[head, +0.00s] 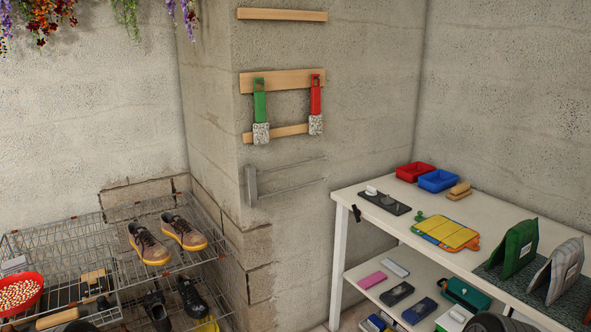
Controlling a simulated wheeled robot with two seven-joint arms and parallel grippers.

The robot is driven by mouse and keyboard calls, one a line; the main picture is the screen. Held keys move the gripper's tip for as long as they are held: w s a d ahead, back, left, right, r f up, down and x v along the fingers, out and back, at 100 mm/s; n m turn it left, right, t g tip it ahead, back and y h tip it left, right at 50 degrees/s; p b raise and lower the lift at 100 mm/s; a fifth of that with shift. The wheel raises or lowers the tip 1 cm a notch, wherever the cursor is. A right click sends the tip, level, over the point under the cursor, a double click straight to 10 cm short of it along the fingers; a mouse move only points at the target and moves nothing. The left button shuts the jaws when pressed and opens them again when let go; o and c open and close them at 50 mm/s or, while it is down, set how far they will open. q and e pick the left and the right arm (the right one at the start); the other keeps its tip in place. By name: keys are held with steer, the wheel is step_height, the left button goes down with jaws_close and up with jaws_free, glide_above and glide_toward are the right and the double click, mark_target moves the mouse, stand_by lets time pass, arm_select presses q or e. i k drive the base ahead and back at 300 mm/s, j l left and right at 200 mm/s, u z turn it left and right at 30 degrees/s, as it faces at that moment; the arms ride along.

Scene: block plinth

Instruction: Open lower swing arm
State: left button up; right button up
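A grey metal swing arm (287,178) is mounted low on the front face of the concrete plinth. Its upright bracket (251,186) is at the left, and two thin rods run from it to the right. The rods appear to lie close along the wall; their exact angle is hard to tell. Above it are wooden rails on the wall, with a green strap (260,105) and a red strap (315,100) hanging from the middle one. Neither of my grippers shows in the head view.
A white table (346,205) stands at the right with red and blue trays (437,180), pouches and small items, and a loaded shelf below. A wire rack (122,262) with shoes (150,245) stands at the left. The wall around the swing arm is clear.

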mark_target(324, 180)
steer(key=i+l, duration=0.1)
steer(key=i, duration=0.35)
steer(key=i+l, duration=0.15)
steer(key=i, duration=0.25)
